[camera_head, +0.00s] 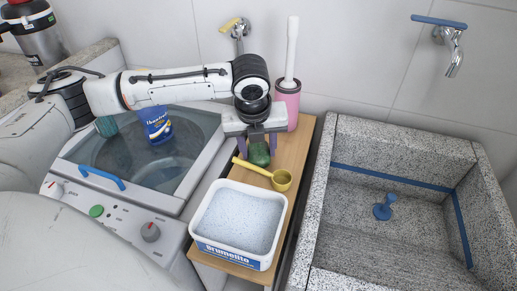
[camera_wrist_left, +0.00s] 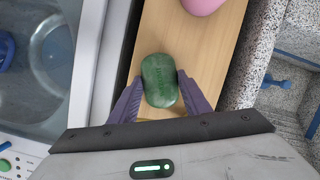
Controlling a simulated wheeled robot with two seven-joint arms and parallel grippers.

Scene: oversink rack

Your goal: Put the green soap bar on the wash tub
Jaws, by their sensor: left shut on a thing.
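The green soap bar (camera_head: 259,155) is between the purple fingers of my left gripper (camera_head: 260,143), over the narrow wooden shelf (camera_head: 294,150). In the left wrist view the soap bar (camera_wrist_left: 160,80) sits between both fingertips (camera_wrist_left: 160,92), which touch its sides. I cannot tell whether it rests on the wood or is slightly lifted. The speckled granite wash tub (camera_head: 330,205) stands to the right of the shelf, with a blue stripe and a blue plug inside. My right gripper is not in view.
A white box of powder (camera_head: 240,222) and a yellow scoop (camera_head: 281,180) are in front of the soap. A pink holder with a white brush (camera_head: 288,100) stands behind. A washing machine (camera_head: 120,185) with a blue packet (camera_head: 155,125) is at left. A tap (camera_head: 452,50) overhangs the tub.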

